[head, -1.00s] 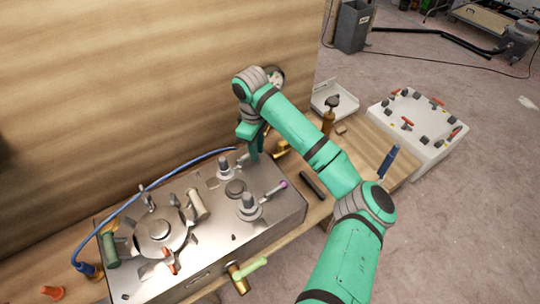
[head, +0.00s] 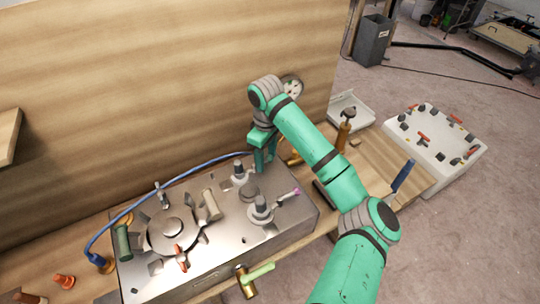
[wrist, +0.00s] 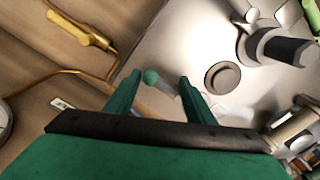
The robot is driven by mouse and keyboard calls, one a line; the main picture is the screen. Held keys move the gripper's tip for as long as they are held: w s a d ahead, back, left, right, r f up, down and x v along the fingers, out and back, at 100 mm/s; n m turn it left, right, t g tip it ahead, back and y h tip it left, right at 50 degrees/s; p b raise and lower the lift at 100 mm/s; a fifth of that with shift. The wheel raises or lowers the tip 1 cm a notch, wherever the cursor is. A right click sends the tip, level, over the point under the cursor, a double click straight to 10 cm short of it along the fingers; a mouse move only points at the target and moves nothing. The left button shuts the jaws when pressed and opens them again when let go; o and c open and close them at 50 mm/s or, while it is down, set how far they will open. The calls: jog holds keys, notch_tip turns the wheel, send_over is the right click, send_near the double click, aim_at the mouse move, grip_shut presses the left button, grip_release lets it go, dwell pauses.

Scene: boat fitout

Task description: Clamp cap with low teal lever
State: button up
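A lever with a teal ball tip (wrist: 151,77) shows in the wrist view, low over the metal box. My gripper (wrist: 157,80) is open, and its two fingers appear on either side of the teal tip. I cannot tell whether they touch it. In the head view my gripper (head: 265,158) points down at the box's back right corner and hides this lever. A round dark cap (wrist: 222,78) lies to the right of the fingers; it also shows in the head view (head: 249,190). A grey clamp post (head: 239,172) stands beside the cap.
The metal box (head: 285,222) carries a second clamp post (head: 260,208) with a purple-tipped lever (head: 294,191) and a large round hatch (head: 173,228). A blue hose (head: 165,187) runs behind. A wooden wall stands close at the back. A yellow-handled tool (wrist: 75,27) lies beside the box.

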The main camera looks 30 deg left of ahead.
aim_at(269, 159)
jog(key=shift+w+d+r, duration=0.15)
jog(key=shift+w+d, duration=0.2)
jog(key=shift+w+r, duration=0.1)
jog(key=shift+r, duration=0.1)
notch_tip(269, 159, up, 10)
jog(key=shift+s, duration=0.25)
jog(key=shift+w+r, duration=0.1)
dwell(0.4)
